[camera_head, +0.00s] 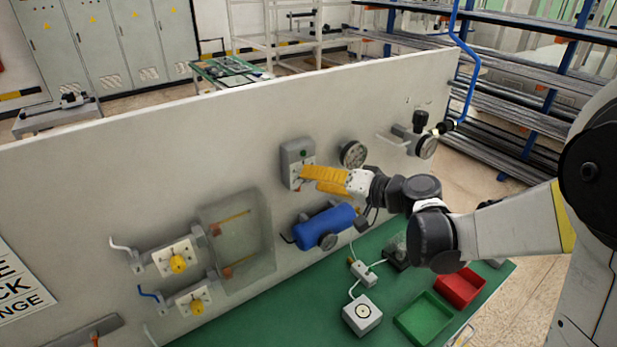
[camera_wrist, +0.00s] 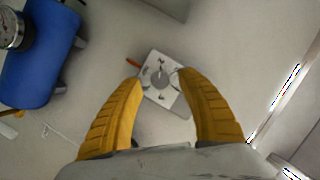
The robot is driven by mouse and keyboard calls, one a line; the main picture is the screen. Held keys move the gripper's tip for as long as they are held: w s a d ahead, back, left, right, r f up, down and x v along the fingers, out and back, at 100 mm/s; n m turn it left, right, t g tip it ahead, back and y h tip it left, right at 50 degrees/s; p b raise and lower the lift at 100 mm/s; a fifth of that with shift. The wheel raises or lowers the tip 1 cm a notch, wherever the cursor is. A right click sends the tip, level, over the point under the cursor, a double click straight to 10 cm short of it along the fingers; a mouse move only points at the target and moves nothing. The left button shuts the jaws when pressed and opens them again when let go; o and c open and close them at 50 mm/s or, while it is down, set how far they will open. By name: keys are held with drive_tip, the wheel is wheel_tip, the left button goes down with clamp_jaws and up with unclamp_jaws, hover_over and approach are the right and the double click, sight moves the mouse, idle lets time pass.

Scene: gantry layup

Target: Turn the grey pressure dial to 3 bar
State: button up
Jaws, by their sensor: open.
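The grey dial (camera_wrist: 160,80) is a small round knob on a white square plate (camera_wrist: 163,97) with dark marks around it. My gripper (camera_wrist: 162,75) is open, with its yellow fingertips on either side of the dial in the wrist view. No contact with the knob is clear. In the head view my gripper (camera_head: 304,178) is at the upright panel, by the lower part of a grey box (camera_head: 295,150). The fingers hide much of the dial area there, and the marks are too small to read.
A blue tank (camera_head: 325,227) is mounted below my gripper and also shows in the wrist view (camera_wrist: 38,60). A round gauge (camera_head: 352,154) is on the panel to the right. Two yellow knobs (camera_head: 179,264) (camera_head: 197,307) are at lower left. Green (camera_head: 424,318) and red (camera_head: 460,286) trays lie on the bench.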

drive_tip(key=shift+x, duration=1.2)
clamp_jaws()
